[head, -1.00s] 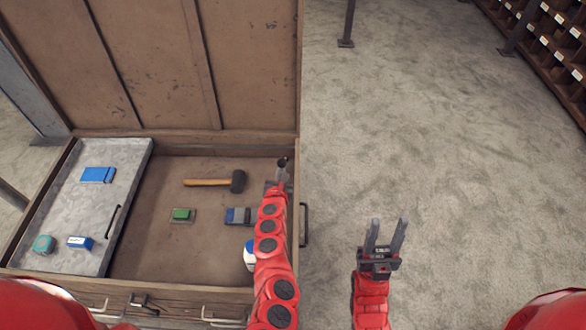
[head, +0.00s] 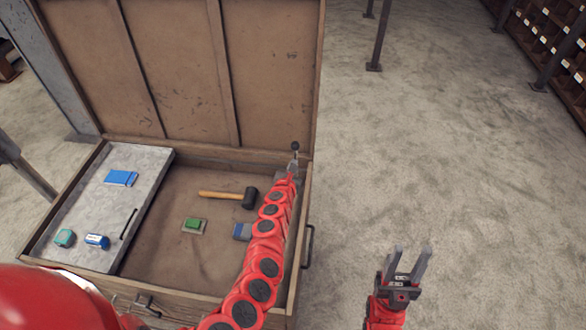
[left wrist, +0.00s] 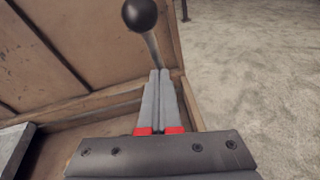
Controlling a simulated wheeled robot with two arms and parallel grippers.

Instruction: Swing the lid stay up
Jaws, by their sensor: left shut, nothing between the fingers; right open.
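The lid stay (head: 294,153) shows as a short metal rod with a black ball knob at the back right corner of the wooden chest. In the left wrist view its black ball (left wrist: 140,14) stands up just beyond my fingertips. My left gripper (head: 292,172) is at the stay, its fingers closed together with nothing seen between them. It also shows in the left wrist view (left wrist: 159,75), tips at or just in front of the rod; whether they touch is unclear. The lid (head: 180,70) stands open. My right gripper (head: 406,262) is open and empty over the floor to the right.
The chest holds a grey tray (head: 148,168) at left with small blue and teal items. A hammer (head: 248,198), a green block (head: 193,224) and a blue block (head: 242,232) lie on its bottom. Metal posts and a shelf stand at the back right; the floor there is clear.

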